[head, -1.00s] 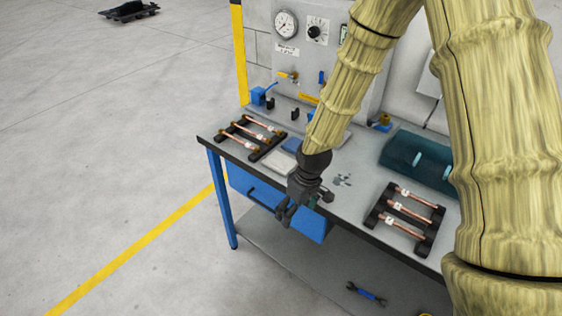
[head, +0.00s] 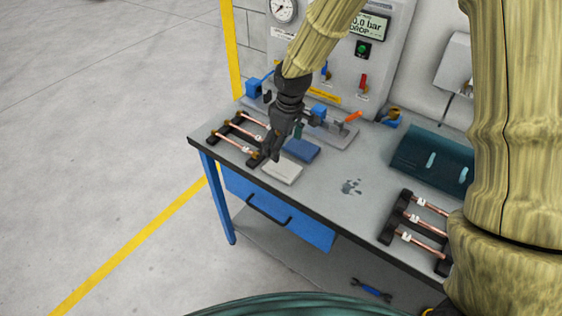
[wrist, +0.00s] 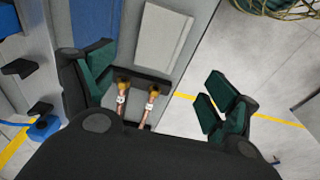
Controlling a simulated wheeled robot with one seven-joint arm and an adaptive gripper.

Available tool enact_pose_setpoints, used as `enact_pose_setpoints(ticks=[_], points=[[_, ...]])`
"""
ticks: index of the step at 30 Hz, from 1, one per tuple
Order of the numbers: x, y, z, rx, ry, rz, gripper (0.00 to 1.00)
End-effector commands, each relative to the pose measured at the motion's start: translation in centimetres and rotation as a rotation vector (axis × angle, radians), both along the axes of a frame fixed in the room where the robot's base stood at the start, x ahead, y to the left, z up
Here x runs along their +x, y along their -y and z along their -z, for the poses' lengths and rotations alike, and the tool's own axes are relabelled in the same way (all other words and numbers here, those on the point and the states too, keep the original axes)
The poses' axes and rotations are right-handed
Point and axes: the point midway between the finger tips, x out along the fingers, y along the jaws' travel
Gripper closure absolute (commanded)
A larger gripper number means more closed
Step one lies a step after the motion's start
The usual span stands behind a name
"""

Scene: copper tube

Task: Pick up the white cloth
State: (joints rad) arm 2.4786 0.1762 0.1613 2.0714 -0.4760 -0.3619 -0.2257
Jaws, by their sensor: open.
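The white cloth (head: 283,171) lies folded flat near the front edge of the workbench, beside a folded blue cloth (head: 301,149). In the wrist view the white cloth (wrist: 163,38) shows at top centre, beyond the fingers, with the blue cloth (wrist: 96,28) to its left. My gripper (head: 270,152) is above the bench, over the right end of the left tube rack and just up-left of the white cloth. In the wrist view my gripper (wrist: 158,90) has its fingers wide apart with nothing held between them.
The left rack (head: 240,138) holds copper tubes; another rack (head: 415,232) stands at the right. A teal tray (head: 432,160) lies at the back right. A test panel (head: 345,65) rises behind.

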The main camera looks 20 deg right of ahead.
Motion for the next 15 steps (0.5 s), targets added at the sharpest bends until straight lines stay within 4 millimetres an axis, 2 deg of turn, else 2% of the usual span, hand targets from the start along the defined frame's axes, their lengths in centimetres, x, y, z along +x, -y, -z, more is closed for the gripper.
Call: enact_pose_setpoints(ticks=[9, 15], points=[[0.1, 0.9, 3.6, -0.002, -0.005, 0.017, 0.12], [0.2, 0.8, 4.7, 0.0, -0.003, 0.016, 0.12]])
